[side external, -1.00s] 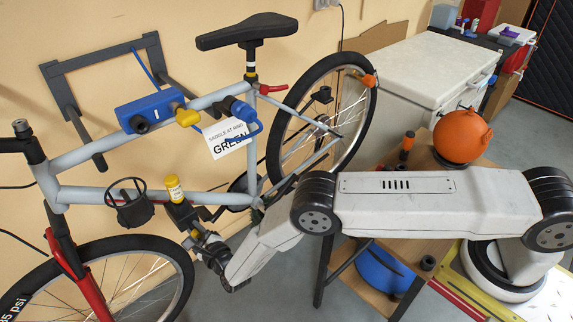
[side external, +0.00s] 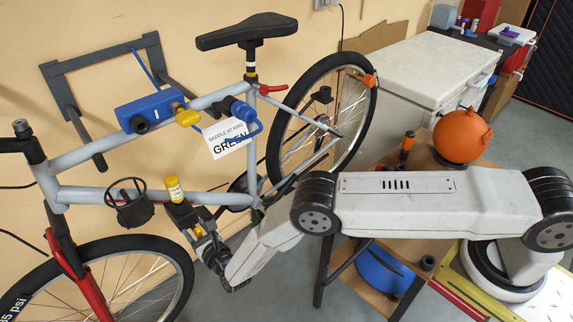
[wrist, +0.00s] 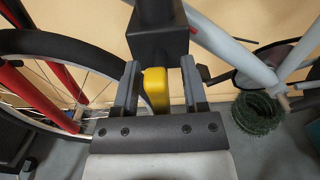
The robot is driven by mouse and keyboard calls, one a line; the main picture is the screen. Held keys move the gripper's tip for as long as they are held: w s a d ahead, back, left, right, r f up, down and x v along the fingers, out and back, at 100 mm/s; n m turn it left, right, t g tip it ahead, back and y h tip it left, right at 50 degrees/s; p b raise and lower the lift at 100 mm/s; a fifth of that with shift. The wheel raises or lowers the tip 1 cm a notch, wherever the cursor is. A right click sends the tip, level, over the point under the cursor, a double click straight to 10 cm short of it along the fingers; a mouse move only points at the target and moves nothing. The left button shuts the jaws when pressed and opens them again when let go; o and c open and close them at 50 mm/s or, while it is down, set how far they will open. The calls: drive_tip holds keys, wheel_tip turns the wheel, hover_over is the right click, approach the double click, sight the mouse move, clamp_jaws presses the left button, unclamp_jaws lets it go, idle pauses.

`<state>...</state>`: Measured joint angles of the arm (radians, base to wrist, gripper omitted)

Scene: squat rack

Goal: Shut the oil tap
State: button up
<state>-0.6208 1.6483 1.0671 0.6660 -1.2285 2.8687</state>
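A small bottle (side external: 174,189) with a yellow cap and yellow label stands upright on a black block (side external: 183,214) at the bike's lower tube. The black block (wrist: 156,35) fills the top middle of the wrist view. A yellow handle (wrist: 156,91), apparently the oil tap, hangs below it. My gripper (wrist: 160,78) is open, with one finger on each side of the handle. The handle lies close to the left finger, with a wider gap at the right. In the side view my gripper (side external: 197,232) is just below the block, and the handle is mostly hidden.
A black handwheel (side external: 130,202) is on the lower tube left of the bottle. A blue box (side external: 150,110) with yellow fittings sits on the upper tube. The front wheel (side external: 100,280) is left of my gripper.

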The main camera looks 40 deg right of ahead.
drive_tip(key=o, duration=0.6)
drive_tip(key=shift+s, duration=0.15)
drive_tip(key=s, duration=0.6)
drive_tip(key=shift+s, duration=0.35)
